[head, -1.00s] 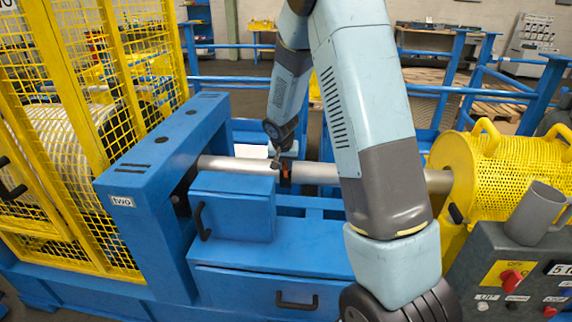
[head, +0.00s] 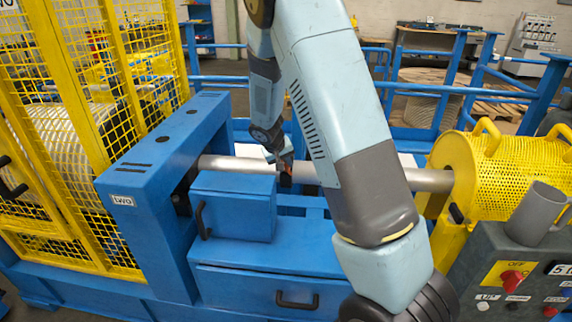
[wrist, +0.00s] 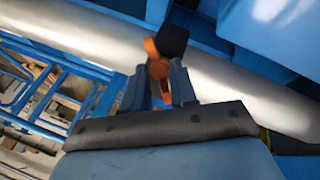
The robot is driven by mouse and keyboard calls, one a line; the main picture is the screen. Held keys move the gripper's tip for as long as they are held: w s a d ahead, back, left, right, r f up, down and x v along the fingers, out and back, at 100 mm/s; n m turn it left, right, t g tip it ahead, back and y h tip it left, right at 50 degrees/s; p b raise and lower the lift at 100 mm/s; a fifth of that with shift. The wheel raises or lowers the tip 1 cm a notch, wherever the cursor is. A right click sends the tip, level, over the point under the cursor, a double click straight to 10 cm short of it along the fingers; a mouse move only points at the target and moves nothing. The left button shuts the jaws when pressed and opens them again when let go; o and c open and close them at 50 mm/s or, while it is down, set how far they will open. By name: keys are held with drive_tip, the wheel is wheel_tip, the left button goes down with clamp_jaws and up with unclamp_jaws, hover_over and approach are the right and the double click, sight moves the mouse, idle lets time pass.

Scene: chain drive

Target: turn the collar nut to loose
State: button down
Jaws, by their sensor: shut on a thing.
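The collar nut (head: 287,169) is an orange and dark fitting on the silver shaft (head: 232,165), beside the blue box. In the wrist view the nut (wrist: 158,67) shows an orange arm lying between the two grey fingers, with a black block at its far end. My gripper (wrist: 160,84) is shut on the orange part. In the head view my gripper (head: 281,159) reaches the nut from behind the shaft and is small and partly hidden. The far side of the nut is hidden.
A blue box (head: 232,210) stands just left of the nut, below the shaft. A blue frame (head: 160,150) is at left and a yellow mesh guard (head: 505,175) at right. A grey mug (head: 537,214) sits on the control panel (head: 490,250).

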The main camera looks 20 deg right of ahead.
drive_tip(key=shift+s+a+f+n+t+h, duration=0.15)
drive_tip(key=shift+n+h, duration=0.3)
drive_tip(key=shift+n, duration=0.6)
drive_tip(key=shift+w+a+n+t+h, duration=0.15)
drive_tip(key=shift+n+h, duration=0.25)
drive_tip(key=shift+n, duration=0.6)
drive_tip(key=shift+s+f+n+t+h, duration=0.15)
drive_tip(key=shift+n+h, duration=0.3)
drive_tip(key=shift+n, duration=0.6)
drive_tip(key=c, duration=1.1)
unclamp_jaws()
drive_tip(key=shift+r, duration=0.1)
drive_tip(key=shift+r, duration=0.1)
drive_tip(key=v, duration=1.3)
drive_tip(key=shift+a, duration=0.2)
